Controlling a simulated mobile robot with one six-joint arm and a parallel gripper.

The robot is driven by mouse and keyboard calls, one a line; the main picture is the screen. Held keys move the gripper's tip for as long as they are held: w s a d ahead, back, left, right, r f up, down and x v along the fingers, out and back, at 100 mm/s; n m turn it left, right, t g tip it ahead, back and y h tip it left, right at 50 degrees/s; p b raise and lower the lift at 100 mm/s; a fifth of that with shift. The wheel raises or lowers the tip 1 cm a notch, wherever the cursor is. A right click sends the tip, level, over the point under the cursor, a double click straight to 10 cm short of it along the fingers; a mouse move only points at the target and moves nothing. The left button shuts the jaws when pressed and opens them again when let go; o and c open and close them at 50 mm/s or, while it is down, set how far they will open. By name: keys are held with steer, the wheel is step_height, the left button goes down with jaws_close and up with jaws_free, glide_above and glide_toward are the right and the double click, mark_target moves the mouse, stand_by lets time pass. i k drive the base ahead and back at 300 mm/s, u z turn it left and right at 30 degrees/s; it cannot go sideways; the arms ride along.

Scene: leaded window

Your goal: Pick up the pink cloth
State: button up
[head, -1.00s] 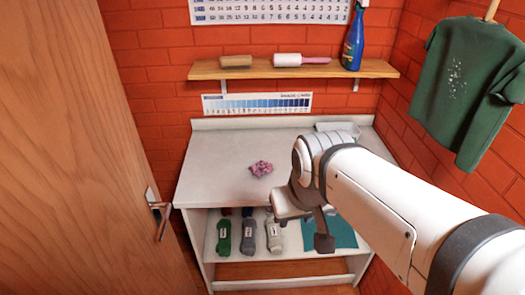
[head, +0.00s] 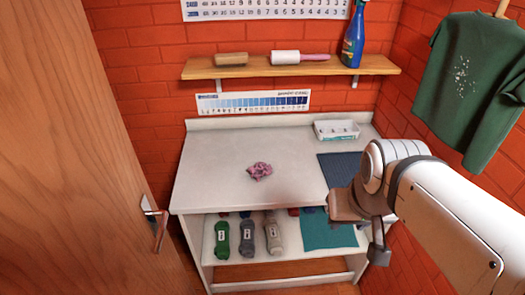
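The pink cloth (head: 259,171) lies crumpled on the white countertop (head: 215,165), a little left of its middle. My gripper (head: 364,235) is at the right, in front of the counter's front edge, to the right of the cloth and well apart from it. Its fingers point down and are seen partly from the side, so I cannot tell how far apart they are. Nothing shows held in it.
A wooden door (head: 60,150) stands at left. The counter around the pink cloth is clear.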

mark_target(261, 170)
steer(key=u, duration=0.1)
steer(key=i, duration=1)
steer(key=u, duration=0.7)
